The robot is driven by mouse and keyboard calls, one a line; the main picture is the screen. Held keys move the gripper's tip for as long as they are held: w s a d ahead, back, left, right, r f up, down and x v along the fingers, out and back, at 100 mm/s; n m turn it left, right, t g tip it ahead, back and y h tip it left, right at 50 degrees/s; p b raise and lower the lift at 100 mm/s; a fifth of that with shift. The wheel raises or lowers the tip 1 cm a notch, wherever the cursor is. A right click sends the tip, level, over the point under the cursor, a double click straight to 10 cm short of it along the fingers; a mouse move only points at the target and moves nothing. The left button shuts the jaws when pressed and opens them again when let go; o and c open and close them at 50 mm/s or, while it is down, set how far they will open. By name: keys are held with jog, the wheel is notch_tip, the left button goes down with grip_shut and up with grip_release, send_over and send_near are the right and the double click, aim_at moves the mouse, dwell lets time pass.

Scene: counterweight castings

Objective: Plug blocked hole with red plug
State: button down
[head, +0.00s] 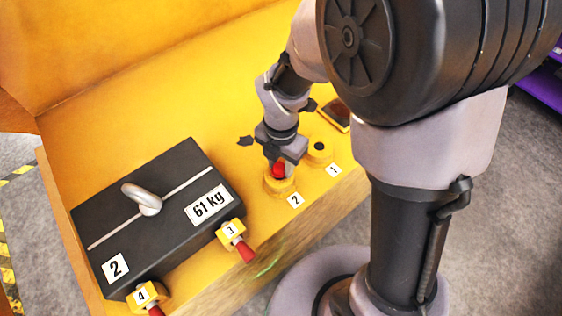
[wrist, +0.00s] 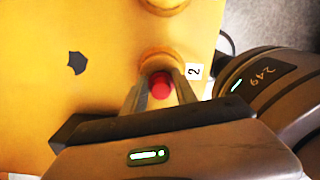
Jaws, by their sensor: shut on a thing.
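A red plug (head: 278,171) is between the fingers of my gripper (head: 281,165), which is shut on it. It also shows in the wrist view (wrist: 160,85), between both finger tips. The plug is at the round yellow boss (head: 281,188) beside label 2; the boss shows behind the fingers in the wrist view (wrist: 162,56). The fingers hide the boss's hole, so I cannot tell how far the plug is in. A second yellow boss (head: 319,155) beside label 1 has a dark round opening in its top and no red plug.
A dark block (head: 335,114) lies behind boss 1. Yellow walls rise behind.

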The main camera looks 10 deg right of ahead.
jog(key=shift+f+b, duration=0.3)
jog(key=shift+f, duration=0.25)
jog(key=shift+r+p, duration=1.05)
jog(key=shift+r, duration=0.05)
jog(key=shift+f, duration=0.1)
jog(key=shift+s+p, duration=0.1)
jog(key=shift+p, duration=0.25)
dwell(0.4)
jog(key=shift+f, duration=0.2)
jog(key=shift+f+b, duration=0.7)
jog(key=shift+f, duration=0.05)
jog(key=shift+r, duration=0.1)
jog(key=shift+r+p, duration=0.95)
jog(key=shift+p, duration=0.05)
